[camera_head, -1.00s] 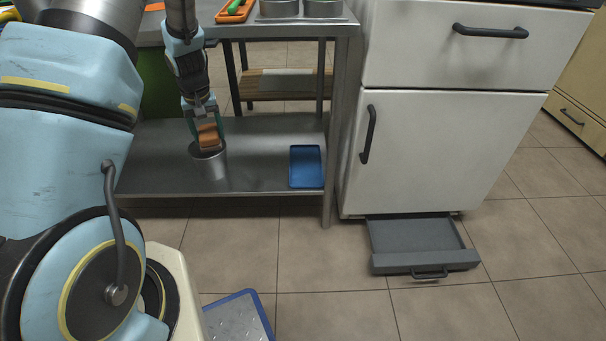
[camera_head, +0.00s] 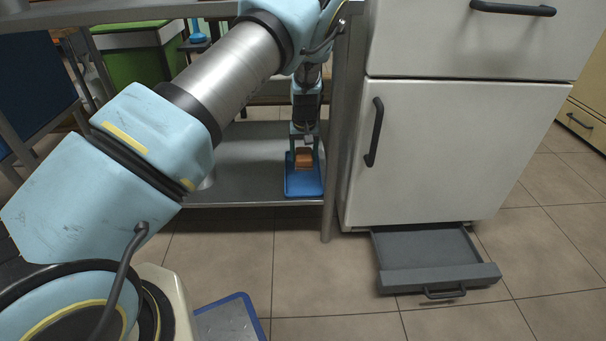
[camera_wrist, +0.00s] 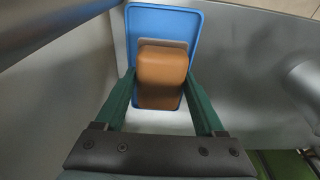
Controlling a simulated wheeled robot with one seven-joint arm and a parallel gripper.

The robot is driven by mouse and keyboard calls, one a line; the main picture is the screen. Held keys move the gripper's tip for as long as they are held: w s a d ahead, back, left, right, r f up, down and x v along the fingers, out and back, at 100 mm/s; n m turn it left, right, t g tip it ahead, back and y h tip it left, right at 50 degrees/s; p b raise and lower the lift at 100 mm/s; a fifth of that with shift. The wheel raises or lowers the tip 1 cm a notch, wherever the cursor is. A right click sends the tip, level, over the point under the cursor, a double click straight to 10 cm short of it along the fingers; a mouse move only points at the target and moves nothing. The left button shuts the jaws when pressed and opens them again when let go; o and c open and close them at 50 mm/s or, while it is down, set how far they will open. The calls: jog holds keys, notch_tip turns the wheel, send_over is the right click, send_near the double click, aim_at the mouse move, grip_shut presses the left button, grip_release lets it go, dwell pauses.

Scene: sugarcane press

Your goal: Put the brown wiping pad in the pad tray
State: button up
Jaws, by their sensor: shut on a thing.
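The brown wiping pad (camera_head: 304,159) is between the fingers of my gripper (camera_head: 304,160), which is shut on it. In the wrist view the pad (camera_wrist: 162,75) sits between the two green fingers (camera_wrist: 160,88). The blue tray (camera_head: 304,188), which I take as the pad tray, lies on the lower metal shelf near its right end. In the wrist view the blue tray (camera_wrist: 163,19) shows behind and around the pad. The pad is over the tray; whether it touches the tray floor I cannot tell.
A table leg (camera_head: 330,215) and a white cabinet (camera_head: 450,150) stand close on the right. A grey drawer (camera_head: 430,250) is pulled out near the floor. The metal pot (camera_head: 208,181) is mostly hidden behind my arm.

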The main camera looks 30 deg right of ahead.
aim_at(304, 156)
notch_tip(304, 156, down, 9)
jog(key=shift+r+b, duration=0.2)
jog(key=shift+b, duration=1.05)
jog(key=shift+f, duration=0.1)
jog(key=o, duration=1.3)
jog(key=shift+f, duration=0.1)
jog(key=r+p, duration=0.1)
jog(key=r, duration=0.3)
jog(key=s+r+p, duration=0.1)
jog(key=r, duration=0.3)
jog(key=r+p, duration=0.1)
jog(key=r, duration=0.3)
jog(key=shift+s+a+r, duration=0.1)
jog(key=shift+s+a, duration=0.2)
jog(key=shift+a, duration=0.1)
